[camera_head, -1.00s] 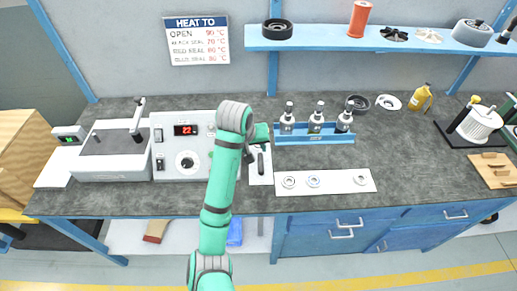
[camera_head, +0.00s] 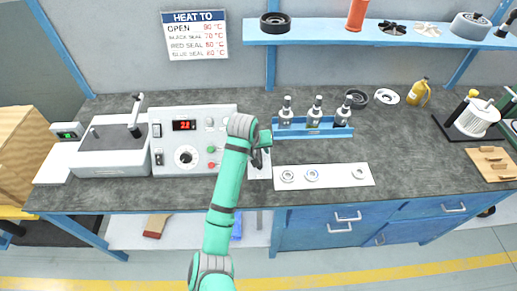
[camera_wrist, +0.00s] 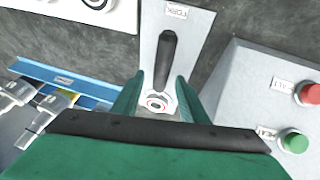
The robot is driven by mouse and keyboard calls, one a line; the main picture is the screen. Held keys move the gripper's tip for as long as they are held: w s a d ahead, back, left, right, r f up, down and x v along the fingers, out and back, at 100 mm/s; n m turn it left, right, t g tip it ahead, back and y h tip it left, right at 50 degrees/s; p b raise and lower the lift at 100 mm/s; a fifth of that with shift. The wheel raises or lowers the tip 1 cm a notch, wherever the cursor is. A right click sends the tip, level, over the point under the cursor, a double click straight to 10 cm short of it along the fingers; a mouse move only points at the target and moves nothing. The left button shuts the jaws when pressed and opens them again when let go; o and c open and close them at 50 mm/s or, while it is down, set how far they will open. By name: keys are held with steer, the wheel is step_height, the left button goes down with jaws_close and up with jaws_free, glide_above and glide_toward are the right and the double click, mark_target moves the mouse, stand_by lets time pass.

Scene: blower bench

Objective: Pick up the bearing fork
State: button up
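The bearing fork, with a black handle (camera_wrist: 165,60), lies on a pale plate labelled FORK (camera_wrist: 190,42) in the wrist view. A pale round part with a red ring (camera_wrist: 157,103) shows at the handle's near end, between my fingers. My gripper (camera_wrist: 157,95) is open, one finger on each side of the fork's near end; I see no contact. In the head view my gripper (camera_head: 262,152) is over the plate (camera_head: 262,171), beside the control box, and my arm hides most of the fork.
The control box (camera_head: 222,115) with red and green buttons stands close left of my gripper. A blue rack (camera_head: 312,133) with several bottles is behind and right. Bare bench lies farther right.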

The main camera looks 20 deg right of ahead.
mark_target(258, 151)
jaws_close()
steer(key=shift+r, duration=0.15)
steer(key=shift+r, duration=0.5)
step_height(258, 151, up, 2)
steer(key=s+r, duration=0.1)
steer(key=s+a+r, duration=0.1)
steer(key=s+r, duration=0.1)
steer(key=s+a+r, duration=0.1)
steer(key=r, duration=0.1)
steer(key=shift+s+r, duration=0.15)
steer(key=shift+r, duration=0.1)
steer(key=s+a+r, duration=0.3)
steer(key=s+r, duration=0.1)
steer(key=s, duration=0.4)
steer(key=shift+s+a+r, duration=0.15)
steer(key=shift+s+a, duration=0.15)
